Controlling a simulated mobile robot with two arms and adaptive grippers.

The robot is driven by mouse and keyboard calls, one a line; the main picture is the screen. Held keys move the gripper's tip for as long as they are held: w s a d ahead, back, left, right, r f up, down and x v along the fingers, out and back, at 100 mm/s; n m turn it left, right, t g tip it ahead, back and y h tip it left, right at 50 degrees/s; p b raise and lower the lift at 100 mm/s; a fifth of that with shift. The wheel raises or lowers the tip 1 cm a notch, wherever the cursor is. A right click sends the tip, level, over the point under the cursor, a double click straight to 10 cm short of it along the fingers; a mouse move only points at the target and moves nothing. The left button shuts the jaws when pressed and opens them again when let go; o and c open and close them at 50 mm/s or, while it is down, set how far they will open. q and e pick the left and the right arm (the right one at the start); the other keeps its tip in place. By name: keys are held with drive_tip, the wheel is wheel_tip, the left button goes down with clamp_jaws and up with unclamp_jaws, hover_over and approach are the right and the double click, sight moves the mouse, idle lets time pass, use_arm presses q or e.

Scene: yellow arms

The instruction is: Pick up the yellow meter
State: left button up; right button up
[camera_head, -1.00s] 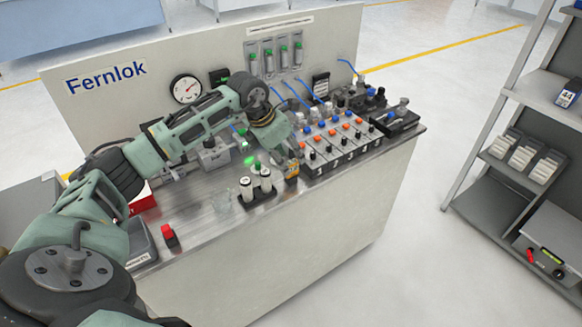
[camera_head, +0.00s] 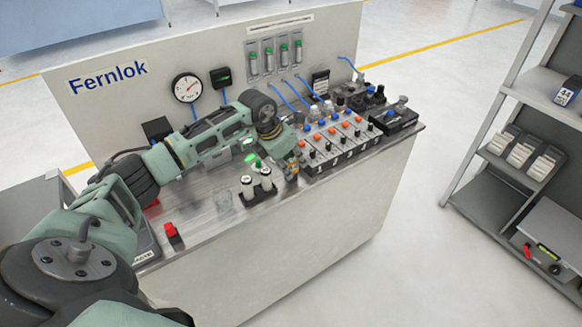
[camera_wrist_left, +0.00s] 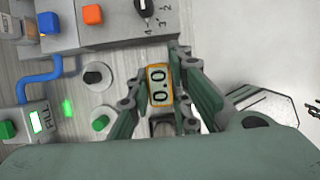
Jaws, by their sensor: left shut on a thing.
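The yellow meter (camera_head: 292,174) is a small upright block near the bench's front edge, left of the valve panel. I cannot tell whether the meter touches the bench top. My right gripper is not in view.
The valve panel (camera_head: 335,145) with orange and blue knobs is close on the right. A red-topped switch (camera_head: 171,233) sits at the front left. A shelf rack (camera_head: 500,150) stands apart at the right.

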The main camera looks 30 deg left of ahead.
sight(294, 159)
use_arm(q)
clamp_jaws()
drive_tip(key=shift+r, duration=0.1)
drive_tip(key=shift+r+b, duration=0.35)
drive_tip(key=shift+r, duration=0.15)
wheel_tip(294, 159, up, 3)
drive_tip(key=shift+f+b, duration=0.1)
drive_tip(key=shift+b, duration=0.5)
drive_tip(key=s+d+r+b, duration=0.1)
drive_tip(key=s+d+r, duration=0.1)
drive_tip(key=d, duration=0.3)
drive_tip(key=s+d+r+b, duration=0.1)
drive_tip(key=s+d+r, duration=0.1)
drive_tip(key=d+r, duration=0.3)
drive_tip(key=shift+s+d+b, duration=0.35)
drive_tip(key=shift+d, duration=0.05)
